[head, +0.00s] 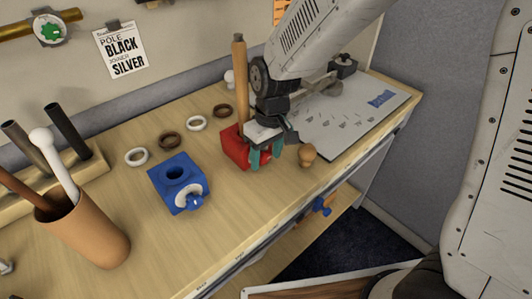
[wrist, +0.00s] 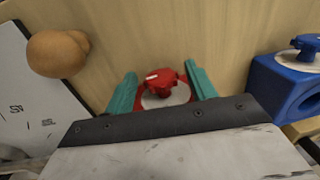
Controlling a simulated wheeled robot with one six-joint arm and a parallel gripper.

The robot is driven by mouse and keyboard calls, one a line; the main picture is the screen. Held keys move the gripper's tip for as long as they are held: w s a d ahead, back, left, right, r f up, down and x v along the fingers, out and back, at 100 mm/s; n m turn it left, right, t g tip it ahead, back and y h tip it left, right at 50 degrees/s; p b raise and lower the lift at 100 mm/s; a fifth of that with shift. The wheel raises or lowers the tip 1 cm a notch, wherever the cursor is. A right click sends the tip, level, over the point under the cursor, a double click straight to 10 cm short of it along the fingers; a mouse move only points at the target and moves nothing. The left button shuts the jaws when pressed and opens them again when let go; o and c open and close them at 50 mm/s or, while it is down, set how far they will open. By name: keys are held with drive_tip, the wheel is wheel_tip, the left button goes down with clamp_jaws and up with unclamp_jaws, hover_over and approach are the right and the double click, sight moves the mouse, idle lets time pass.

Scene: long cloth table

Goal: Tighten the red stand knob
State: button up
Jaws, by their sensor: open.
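The red stand (head: 233,150) sits on the wooden table with a wooden pole (head: 240,75) upright in it. In the wrist view the red lobed knob (wrist: 164,80), with a white mark, sits in front of a pale round disc on the stand. My gripper (wrist: 160,80) is open there, with one teal finger on each side of the knob. Gaps show between the fingers and the knob.
A blue stand (head: 172,178) with a blue knob stands to the left. A round wooden knob piece (head: 306,155) stands close on the right, beside a white board (head: 345,115). Several rings lie behind. A brown cup (head: 85,235) holds rods at the left.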

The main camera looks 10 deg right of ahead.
drive_tip(key=c, duration=1)
drive_tip(key=shift+w+d+g+y, duration=0.1)
drive_tip(key=shift+d+g+y, duration=0.1)
drive_tip(key=shift+g+y, duration=0.7)
drive_tip(key=shift+y, duration=0.3)
drive_tip(key=o, duration=1)
drive_tip(key=shift+r, duration=0.1)
drive_tip(key=v, duration=0.7)
drive_tip(key=shift+d+r, duration=0.2)
drive_tip(key=shift+r, duration=0.1)
